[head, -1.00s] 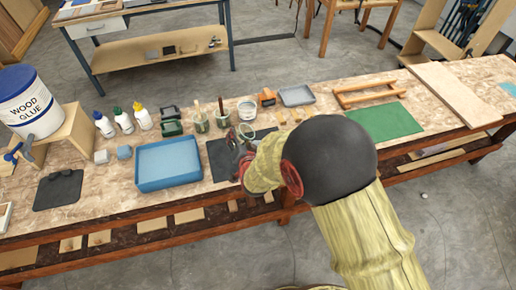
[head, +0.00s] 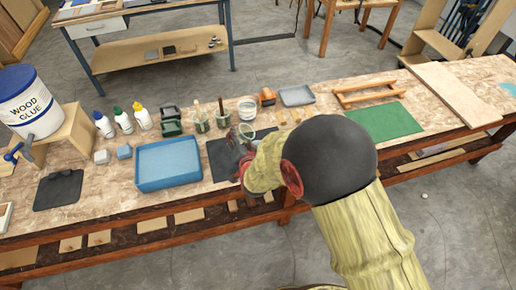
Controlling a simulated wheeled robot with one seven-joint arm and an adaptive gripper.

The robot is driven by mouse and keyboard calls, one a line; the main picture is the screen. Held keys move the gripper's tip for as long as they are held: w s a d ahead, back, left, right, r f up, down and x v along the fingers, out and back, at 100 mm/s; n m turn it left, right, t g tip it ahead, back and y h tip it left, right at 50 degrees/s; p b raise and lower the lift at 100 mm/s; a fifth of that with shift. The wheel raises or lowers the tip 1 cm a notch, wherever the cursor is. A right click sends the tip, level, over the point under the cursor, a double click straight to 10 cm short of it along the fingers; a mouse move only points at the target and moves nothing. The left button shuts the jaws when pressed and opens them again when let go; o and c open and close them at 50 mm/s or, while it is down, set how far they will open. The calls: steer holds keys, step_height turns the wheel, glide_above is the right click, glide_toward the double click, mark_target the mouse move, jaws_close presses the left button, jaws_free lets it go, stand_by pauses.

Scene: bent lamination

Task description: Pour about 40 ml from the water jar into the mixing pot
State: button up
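My gripper (head: 241,141) is over the dark mat (head: 219,158) in the middle of the bench, mostly hidden behind my own wrist and arm. A small round clear rim (head: 246,130), perhaps the water jar, shows right at the fingertips. I cannot tell whether the fingers are closed on it. A white pot (head: 247,111) with a pale inside, possibly the mixing pot, stands just behind it, upright. No water level or stream can be made out at this size.
Two jars with brushes (head: 200,122) stand left of the white pot. A blue tray (head: 168,163) lies left of the mat. An orange tool (head: 267,97) and a grey tray (head: 297,95) are behind right.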

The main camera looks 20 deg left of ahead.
steer(key=shift+s+a+f+n+h+b, duration=0.1)
steer(key=shift+a+f+n+h+b, duration=0.15)
steer(key=shift+f, duration=0.3)
steer(key=shift+s+a+f+n+h+b, duration=0.15)
steer(key=shift+f+n, duration=0.1)
steer(key=shift+f, duration=0.25)
steer(key=shift+a+n+h+p, duration=0.4)
steer(key=shift+n+p, duration=0.2)
steer(key=shift+p, duration=0.3)
steer(key=shift+s+a+f+n+t+h+p, duration=0.15)
steer(key=shift+a+n+t+h+p, duration=0.2)
steer(key=shift+n+h+p, duration=0.45)
steer(key=shift+a+f+n+t, duration=0.2)
steer(key=shift+f+n, duration=0.4)
steer(key=shift+f, duration=0.45)
steer(key=shift+d+f, duration=0.1)
